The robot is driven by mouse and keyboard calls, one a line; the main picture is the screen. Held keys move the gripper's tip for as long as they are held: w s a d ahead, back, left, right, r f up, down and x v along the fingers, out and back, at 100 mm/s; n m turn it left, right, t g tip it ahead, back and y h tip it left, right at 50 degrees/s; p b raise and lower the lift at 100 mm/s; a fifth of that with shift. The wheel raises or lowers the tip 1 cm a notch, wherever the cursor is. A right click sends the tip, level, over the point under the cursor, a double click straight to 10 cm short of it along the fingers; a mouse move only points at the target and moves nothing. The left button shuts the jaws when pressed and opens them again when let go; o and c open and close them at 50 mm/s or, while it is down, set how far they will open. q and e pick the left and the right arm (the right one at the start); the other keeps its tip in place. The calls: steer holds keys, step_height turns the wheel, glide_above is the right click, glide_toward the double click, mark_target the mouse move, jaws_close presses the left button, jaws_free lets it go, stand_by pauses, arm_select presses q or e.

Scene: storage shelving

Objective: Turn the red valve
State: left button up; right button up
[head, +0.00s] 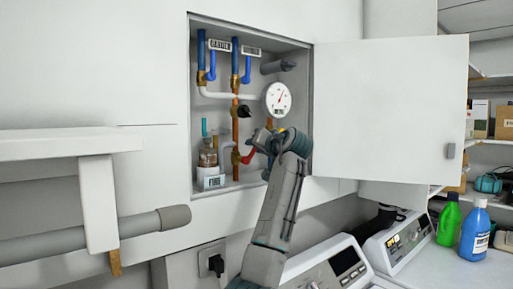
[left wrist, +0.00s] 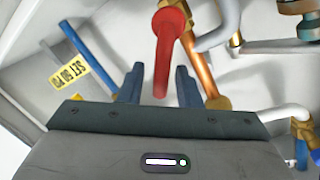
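The red valve (head: 248,157) is a lever on the copper pipe in the lower part of the open wall cabinet. In the left wrist view the red handle (left wrist: 167,50) points down toward my gripper, its free end between the two fingers. My left gripper (head: 258,146) is at the handle in the head view, and its arm hides part of the cabinet's lower right. In the left wrist view the left gripper (left wrist: 160,82) has its fingers apart, with a gap on the left of the handle; contact on the right is unclear. My right gripper is not in view.
A white cabinet door (head: 385,110) stands open to the right. A pressure gauge (head: 278,98), a black knob (head: 244,111) and a glass jar (head: 208,155) are close around the valve. White machines (head: 330,270) stand below, with a green bottle (head: 449,222) and a blue bottle (head: 474,232).

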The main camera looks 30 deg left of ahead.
arm_select(q)
steer(key=b+v, duration=0.5)
steer(key=v, duration=0.5)
steer(key=shift+s+d, duration=0.2)
steer(key=shift+d, duration=0.15)
steer(key=shift+r, duration=0.15)
